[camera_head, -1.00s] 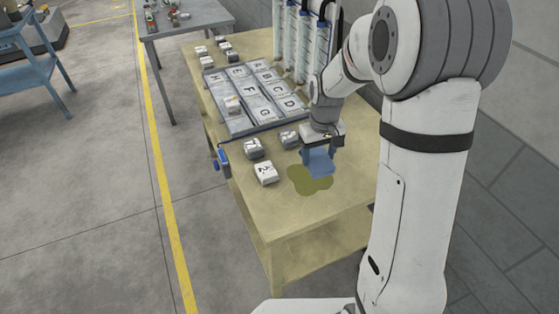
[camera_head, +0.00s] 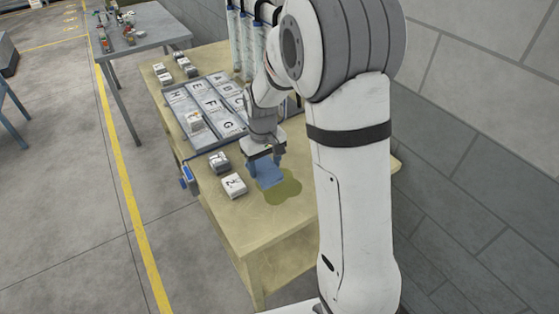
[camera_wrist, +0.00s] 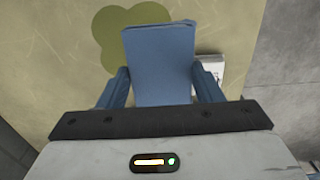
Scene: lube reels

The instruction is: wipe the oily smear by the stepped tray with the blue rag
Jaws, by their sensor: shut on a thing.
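My gripper (camera_head: 264,160) is shut on the blue rag (camera_head: 268,177), low over the near part of the wooden table. The olive-green oily smear (camera_head: 285,193) lies on the tabletop, its upper left part hidden by the rag. In the wrist view the rag (camera_wrist: 160,62) hangs between the two blue fingers, and the smear (camera_wrist: 112,38) shows beside and beyond it. I cannot tell whether the rag touches the surface. The grey stepped tray (camera_head: 181,99) with lettered compartments lies farther back on the table.
White marked blocks stand close by, one left of the rag (camera_head: 233,185) and one behind it (camera_head: 219,162). A pale block (camera_wrist: 211,68) shows beside the rag in the wrist view. A blue-handled item (camera_head: 187,175) is at the table's left edge. Clear tubes (camera_head: 248,45) stand at the back.

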